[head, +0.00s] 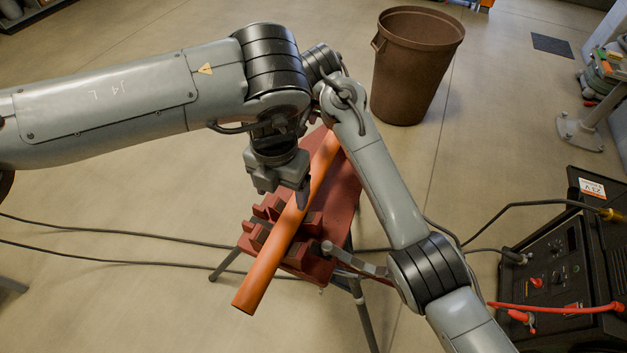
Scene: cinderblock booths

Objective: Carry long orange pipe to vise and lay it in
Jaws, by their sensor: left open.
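The long orange pipe (263,275) slants across the red vise (312,268). Its near end sticks out past the vise toward the lower left, and its far end goes up behind my arms. Jaw blocks show on both sides of the pipe; I cannot tell how deep it sits between them. My left gripper (284,192) is open, pointing down close above the pipe's middle, with one dark finger overlapping the pipe in the picture. My right arm reaches in from the lower right; its gripper is hidden behind the arms near the pipe's far end.
The vise is on a red-topped stand (345,205) with thin legs. A brown bin (415,70) stands behind it. A black power unit (560,260) with red and black cables is at the right. Cables cross the floor on both sides. The floor at lower left is mostly clear.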

